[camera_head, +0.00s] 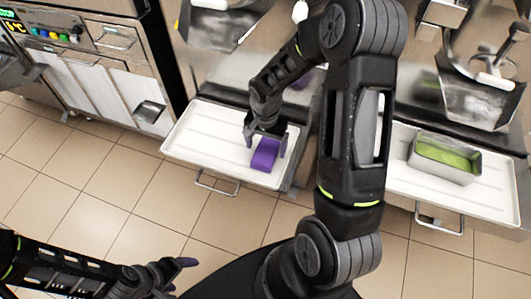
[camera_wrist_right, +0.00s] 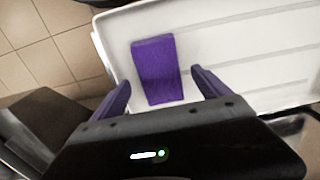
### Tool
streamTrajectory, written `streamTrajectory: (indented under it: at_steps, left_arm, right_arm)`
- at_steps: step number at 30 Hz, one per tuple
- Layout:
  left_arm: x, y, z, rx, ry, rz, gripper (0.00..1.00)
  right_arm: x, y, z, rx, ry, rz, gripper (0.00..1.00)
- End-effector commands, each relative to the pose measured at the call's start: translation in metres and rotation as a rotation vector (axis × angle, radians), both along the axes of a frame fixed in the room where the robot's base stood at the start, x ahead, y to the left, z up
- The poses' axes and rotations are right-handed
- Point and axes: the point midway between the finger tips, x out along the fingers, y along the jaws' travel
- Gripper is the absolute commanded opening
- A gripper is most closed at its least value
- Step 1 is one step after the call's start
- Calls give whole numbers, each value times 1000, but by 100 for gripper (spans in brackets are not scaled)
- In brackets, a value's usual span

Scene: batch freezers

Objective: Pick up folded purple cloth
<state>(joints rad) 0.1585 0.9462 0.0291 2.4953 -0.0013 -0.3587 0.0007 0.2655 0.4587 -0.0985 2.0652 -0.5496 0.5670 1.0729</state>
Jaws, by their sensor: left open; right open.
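The folded purple cloth (camera_head: 265,154) lies on a white tray (camera_head: 190,143) in the head view. It also shows in the right wrist view (camera_wrist_right: 157,68), lying flat near the tray's edge. My right gripper (camera_head: 266,145) is open just above the cloth. In the right wrist view its two purple fingertips (camera_wrist_right: 162,88) stand apart, one to each side of the cloth's near end, with nothing held. I cannot tell exactly how high they are above the tray. My left gripper (camera_head: 183,275) is open and empty, low at the left over the floor.
A second white tray (camera_head: 400,185) at the right bears a metal pan (camera_head: 447,160) with green contents. Metal freezer fronts stand behind both trays. A cabinet with a control panel (camera_head: 50,32) is at the far left. The tiled floor in front is clear.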

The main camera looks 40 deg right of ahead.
Motion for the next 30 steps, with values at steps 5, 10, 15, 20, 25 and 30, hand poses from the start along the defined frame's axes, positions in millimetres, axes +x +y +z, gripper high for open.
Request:
streamTrajectory:
  at_steps: [5,10,15,20,25,30]
  left_arm:
    - [0,0,0,0,0,0,83]
    - [0,0,0,0,0,0,83]
    - [0,0,0,0,0,0,83]
    - [0,0,0,0,0,0,83]
    - [0,0,0,0,0,0,83]
    - [0,0,0,0,0,0,83]
  right_arm:
    - [0,0,-16,0,-1,1,87]
    - [1,0,-16,-1,-3,0,87]
    - [1,0,-16,-1,-2,0,87]
    - [1,0,-16,-1,-2,0,87]
    - [1,0,-15,0,-1,0,80]
    - [1,0,-15,0,-1,0,66]
